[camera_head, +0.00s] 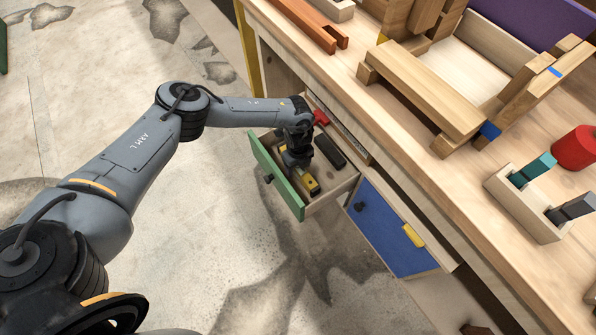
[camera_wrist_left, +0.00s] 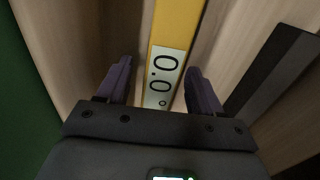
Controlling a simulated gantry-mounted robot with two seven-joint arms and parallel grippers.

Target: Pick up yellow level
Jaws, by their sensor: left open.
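The yellow level (camera_head: 307,181) lies in an open drawer with a green front (camera_head: 275,178). In the left wrist view the yellow level (camera_wrist_left: 173,28) runs between my finger tips, with a pale display reading "0.0". My left gripper (camera_head: 292,160) is down in the drawer over the level's far end, which it partly hides. In the left wrist view my left gripper (camera_wrist_left: 158,85) is open, with one dark finger on each side of the level and a gap to both. My right gripper is not in view.
A black block-like item (camera_head: 329,151) lies beside the level in the drawer. A red item (camera_head: 320,117) is at the drawer's back. The wooden workbench (camera_head: 400,130) overhangs behind, with a blue cabinet door (camera_head: 385,225) to the right. Floor is free in front.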

